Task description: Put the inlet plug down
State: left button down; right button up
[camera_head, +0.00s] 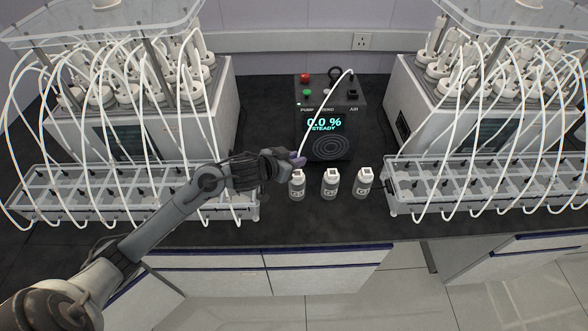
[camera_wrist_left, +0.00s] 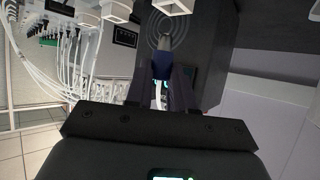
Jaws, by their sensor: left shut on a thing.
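My left gripper (camera_head: 290,161) is shut on the inlet plug (camera_head: 299,159), a small purple-blue piece with a white tube running up to the dark gas analyser. In the left wrist view the gripper (camera_wrist_left: 163,80) has its fingers closed around the dark blue plug (camera_wrist_left: 162,62). The plug is held in the air, just above the leftmost white bottle (camera_head: 297,186); I cannot tell whether they touch. The analyser (camera_head: 328,120) stands behind and reads 0.0 % STEADY. My right gripper is not in view.
Two more white bottles, the middle one (camera_head: 330,184) and the right one (camera_head: 362,183), stand in the same row. Reactor units with many white tubes and clear racks (camera_head: 60,205) flank both sides. Dark bench top (camera_head: 320,221) is clear in front of the bottles.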

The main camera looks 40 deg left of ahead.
pick_arm(q)
notch_tip(320, 180, down, 3)
jog(key=shift+f+b, duration=0.15)
jog(key=shift+b, duration=0.45)
jog(key=shift+a+f, duration=0.1)
jog(key=shift+f, duration=0.3)
jog(key=shift+f, duration=0.1)
jog(key=c, duration=1)
grip_release()
